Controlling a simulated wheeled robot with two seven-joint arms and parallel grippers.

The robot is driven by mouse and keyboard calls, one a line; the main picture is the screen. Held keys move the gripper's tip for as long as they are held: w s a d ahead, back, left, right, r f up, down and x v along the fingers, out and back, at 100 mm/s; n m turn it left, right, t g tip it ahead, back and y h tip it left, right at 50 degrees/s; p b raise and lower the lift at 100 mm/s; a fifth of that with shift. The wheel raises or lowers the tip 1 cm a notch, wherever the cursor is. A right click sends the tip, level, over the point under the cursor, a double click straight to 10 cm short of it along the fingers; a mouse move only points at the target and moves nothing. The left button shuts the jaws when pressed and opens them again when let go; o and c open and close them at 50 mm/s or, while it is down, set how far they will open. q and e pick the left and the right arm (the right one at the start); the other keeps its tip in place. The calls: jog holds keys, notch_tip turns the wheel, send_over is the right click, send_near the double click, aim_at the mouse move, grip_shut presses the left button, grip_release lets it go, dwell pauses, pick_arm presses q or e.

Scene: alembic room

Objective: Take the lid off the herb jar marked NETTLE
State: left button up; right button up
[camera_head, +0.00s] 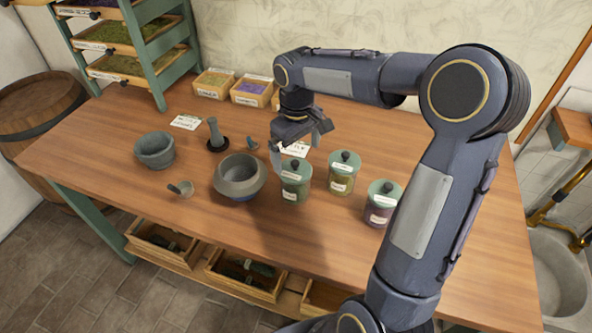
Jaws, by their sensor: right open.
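Three glass herb jars with green lids and dark knobs stand upright on the wooden table (450,262): a left jar (293,194), a middle jar (340,184) and a right jar (377,215). All three lids are on. The jars have white labels, too small to read, so I cannot tell which is marked NETTLE. My right gripper (300,147) is open and empty above the table, close to the left jar's lid (297,175) and just behind it in the picture. I cannot tell whether it touches. My left gripper is not in view.
The table's right part is clear.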

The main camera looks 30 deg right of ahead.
aim_at(295, 162)
jog(key=f, duration=0.5)
jog(key=shift+w+a+p, duration=0.1)
jog(key=shift+a+p, duration=0.1)
jog(key=shift+p, duration=0.1)
jog(key=c, duration=1)
